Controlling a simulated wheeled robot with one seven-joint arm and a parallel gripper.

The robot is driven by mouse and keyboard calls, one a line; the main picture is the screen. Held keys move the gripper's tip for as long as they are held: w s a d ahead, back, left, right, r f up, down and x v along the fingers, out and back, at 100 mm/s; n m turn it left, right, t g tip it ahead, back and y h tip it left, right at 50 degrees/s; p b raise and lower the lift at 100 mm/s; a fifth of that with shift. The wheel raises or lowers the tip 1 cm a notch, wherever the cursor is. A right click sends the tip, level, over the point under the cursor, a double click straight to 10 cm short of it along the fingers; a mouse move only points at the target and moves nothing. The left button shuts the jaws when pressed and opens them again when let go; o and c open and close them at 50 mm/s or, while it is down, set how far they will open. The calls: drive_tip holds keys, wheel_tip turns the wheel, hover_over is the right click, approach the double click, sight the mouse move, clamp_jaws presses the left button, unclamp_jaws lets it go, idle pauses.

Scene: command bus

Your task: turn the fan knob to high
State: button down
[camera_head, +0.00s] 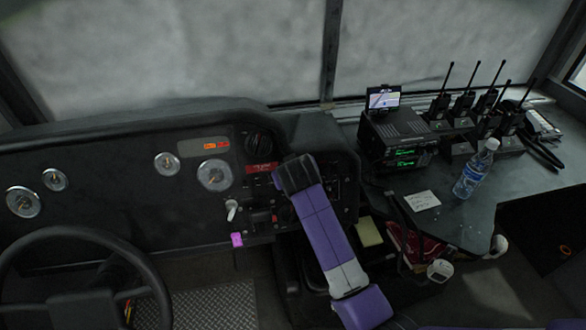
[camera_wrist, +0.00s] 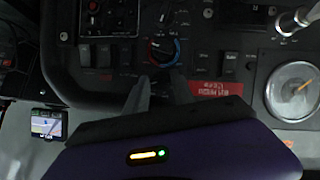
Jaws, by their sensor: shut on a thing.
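My gripper (camera_wrist: 161,80) reaches to the dark dashboard panel in the wrist view, its two fingers pointing at the control knobs. It is shut on a dark knob, taken to be the fan knob, which is mostly hidden between the fingers and the gripper body. A round dial with a blue and red arc (camera_wrist: 163,48) shows just beyond the fingertips. In the head view my gripper (camera_head: 285,160) is against the panel and covers the knobs behind it. The setting of the gripped knob cannot be read.
A red label (camera_wrist: 215,88), dark rocker switches (camera_wrist: 229,65) and a gauge (camera_wrist: 293,90) are close by on the panel. The steering wheel (camera_head: 75,235) is at left. Radio gear (camera_head: 395,135) and a water bottle (camera_head: 475,170) stand on the right counter.

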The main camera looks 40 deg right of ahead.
idle(0.5)
drive_tip(key=c, duration=1.1)
unclamp_jaws()
drive_tip(key=shift+o, duration=0.2)
drive_tip(key=v, duration=0.7)
drive_tip(key=shift+s+a+r, duration=0.2)
drive_tip(key=shift+s, duration=0.05)
